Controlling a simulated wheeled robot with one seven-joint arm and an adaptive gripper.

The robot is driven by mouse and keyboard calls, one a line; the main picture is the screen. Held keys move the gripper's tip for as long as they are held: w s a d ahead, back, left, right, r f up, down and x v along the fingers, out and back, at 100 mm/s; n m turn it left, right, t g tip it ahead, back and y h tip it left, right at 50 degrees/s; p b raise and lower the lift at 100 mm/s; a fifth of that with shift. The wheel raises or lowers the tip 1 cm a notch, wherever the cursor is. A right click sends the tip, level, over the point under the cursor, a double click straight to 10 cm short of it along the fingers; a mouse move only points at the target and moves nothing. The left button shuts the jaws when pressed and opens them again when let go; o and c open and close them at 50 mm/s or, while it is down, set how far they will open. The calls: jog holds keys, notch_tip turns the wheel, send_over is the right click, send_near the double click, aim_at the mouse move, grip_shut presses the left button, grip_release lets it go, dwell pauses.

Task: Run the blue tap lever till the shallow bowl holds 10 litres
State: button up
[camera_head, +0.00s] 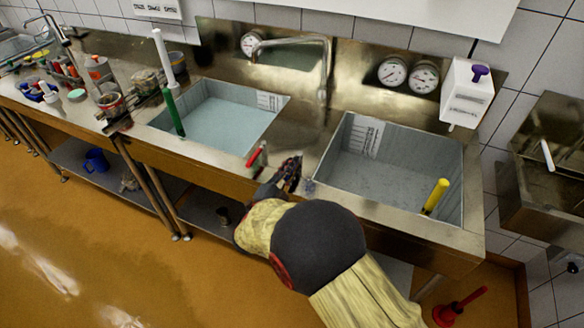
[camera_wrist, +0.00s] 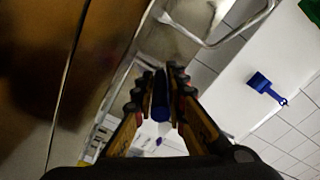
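My gripper (camera_head: 290,170) is at the front rim between two sunken basins. A blue lever-like piece (camera_wrist: 160,96) lies between its fingers in the wrist view, with narrow gaps beside it; the fingers look open around it. A small bluish part (camera_head: 308,187) shows beside the gripper in the head view. A red lever (camera_head: 255,156) stands just left of it. The left basin (camera_head: 185,137) holds pale bluish water; the right basin (camera_head: 455,165) has a grey floor, its water level unclear. Which is the shallow bowl I cannot tell.
Level scales (camera_head: 366,136) mark the basin walls. A green-handled tool (camera_head: 174,112) leans in the left basin and a yellow handle (camera_head: 436,196) in the right. Dials (camera_head: 392,72) hang behind. Jars (camera_head: 98,68) crowd the left counter. A red plunger (camera_head: 444,315) stands on the floor.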

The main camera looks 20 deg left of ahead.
jog(key=o, duration=0.3)
jog(key=shift+r, duration=0.1)
jog(key=shift+o, duration=0.2)
jog(key=s+a, duration=0.1)
jog(key=s, duration=1.1)
jog(key=shift+w+a, duration=0.1)
dwell(0.6)
